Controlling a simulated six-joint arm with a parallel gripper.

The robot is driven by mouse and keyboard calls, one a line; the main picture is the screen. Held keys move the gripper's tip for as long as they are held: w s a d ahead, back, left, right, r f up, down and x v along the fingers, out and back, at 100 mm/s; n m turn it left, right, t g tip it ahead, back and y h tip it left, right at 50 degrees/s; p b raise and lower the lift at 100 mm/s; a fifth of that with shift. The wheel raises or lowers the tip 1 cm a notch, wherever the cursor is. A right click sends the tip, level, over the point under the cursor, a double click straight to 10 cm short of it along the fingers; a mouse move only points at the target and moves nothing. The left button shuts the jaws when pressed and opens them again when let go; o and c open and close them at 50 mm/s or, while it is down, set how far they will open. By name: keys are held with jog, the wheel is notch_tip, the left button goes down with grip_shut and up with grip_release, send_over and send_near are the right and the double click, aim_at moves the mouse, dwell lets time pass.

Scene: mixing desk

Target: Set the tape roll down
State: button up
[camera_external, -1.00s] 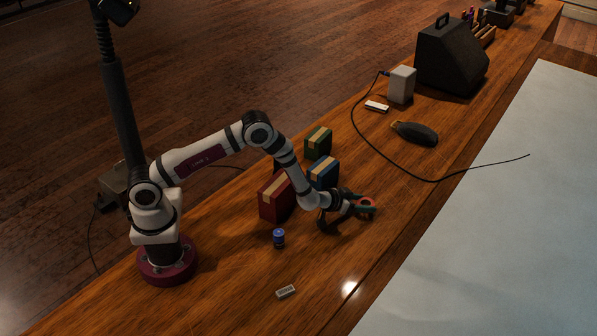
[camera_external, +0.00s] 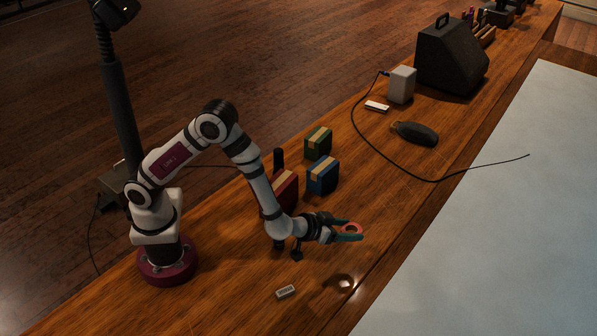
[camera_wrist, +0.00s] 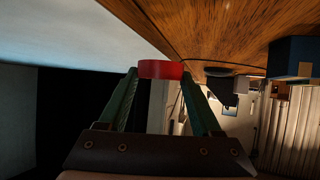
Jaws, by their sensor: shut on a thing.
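The red tape roll (camera_external: 351,228) is between the green fingers of my gripper (camera_external: 354,230) in the external view. It is held above the wooden desk, and a shadow lies on the desk below and nearer the camera. In the wrist view the roll (camera_wrist: 161,69) shows as a red band pinched between the two fingertips (camera_wrist: 160,72). The gripper is shut on it.
A red box (camera_external: 285,188), a blue box (camera_external: 323,176) and a green box (camera_external: 318,143) stand behind my gripper. A small grey block (camera_external: 286,292) lies on the desk (camera_external: 230,300) at the front. A dark mouse-like object (camera_external: 415,133) and a cable lie farther right.

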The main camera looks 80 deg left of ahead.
jog(key=s+d, duration=0.5)
jog(key=s, duration=0.5)
jog(key=shift+y, duration=0.3)
jog(key=w+a+f, duration=0.1)
jog(key=a+f, duration=0.1)
jog(key=a, duration=0.1)
jog(key=w+a+f, duration=0.2)
jog(key=a, duration=0.1)
jog(key=w+a+f, duration=0.2)
jog(key=a, duration=0.1)
jog(key=shift+a, duration=0.15)
jog(key=shift+w+a+f, duration=0.15)
jog(key=shift+f, duration=0.95)
jog(key=shift+w+a+f, duration=0.1)
jog(key=shift+f, duration=1)
jog(key=o, duration=1.3)
jog(key=shift+f, duration=0.1)
jog(key=shift+o, duration=0.2)
